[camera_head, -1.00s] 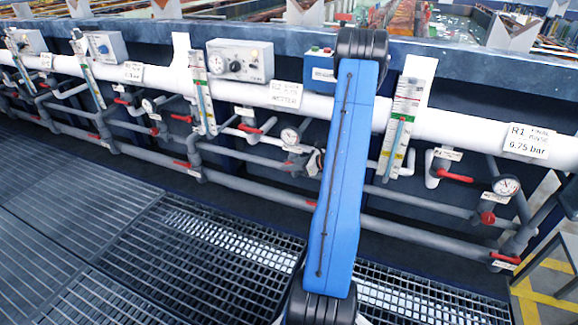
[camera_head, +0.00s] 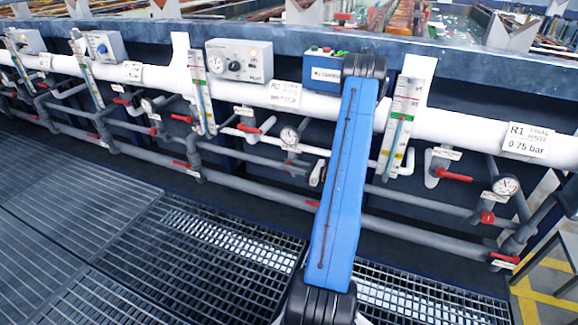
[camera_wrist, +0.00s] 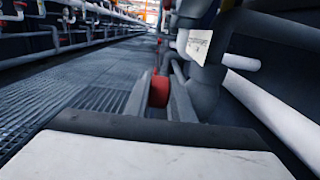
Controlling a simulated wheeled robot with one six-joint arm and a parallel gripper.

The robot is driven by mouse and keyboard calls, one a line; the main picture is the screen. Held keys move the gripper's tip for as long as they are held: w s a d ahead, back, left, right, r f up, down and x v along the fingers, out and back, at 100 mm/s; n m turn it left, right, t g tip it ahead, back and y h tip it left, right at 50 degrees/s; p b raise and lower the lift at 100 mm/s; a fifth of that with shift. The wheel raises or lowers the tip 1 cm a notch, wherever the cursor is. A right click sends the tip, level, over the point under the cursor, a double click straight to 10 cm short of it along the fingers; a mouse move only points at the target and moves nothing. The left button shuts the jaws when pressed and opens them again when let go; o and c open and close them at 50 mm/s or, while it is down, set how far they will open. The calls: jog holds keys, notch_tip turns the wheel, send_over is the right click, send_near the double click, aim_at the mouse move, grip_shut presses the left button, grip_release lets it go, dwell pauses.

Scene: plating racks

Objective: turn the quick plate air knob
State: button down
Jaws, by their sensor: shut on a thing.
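In the wrist view my gripper (camera_wrist: 158,88) is shut on a small red knob (camera_wrist: 158,93), which shows between its two grey fingers. I take this to be the air knob, but no readable label confirms it. The knob is close to grey pipework (camera_wrist: 203,90) on the right, which carries a white label (camera_wrist: 198,45) too blurred to read. In the head view my blue arm link hides the held knob, and my gripper cannot be made out clearly.
A thick white pipe (camera_head: 450,127) runs along the tank front, with flow tubes (camera_head: 402,125), gauges (camera_head: 289,136) and red valve handles (camera_head: 455,176) below. Another red knob (camera_head: 487,217) sits at the right. A control box (camera_head: 240,62) is above. Open floor grating (camera_head: 85,200) lies at left.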

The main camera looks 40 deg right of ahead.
dwell(0.3)
jog(key=c, duration=1.8)
grip_release()
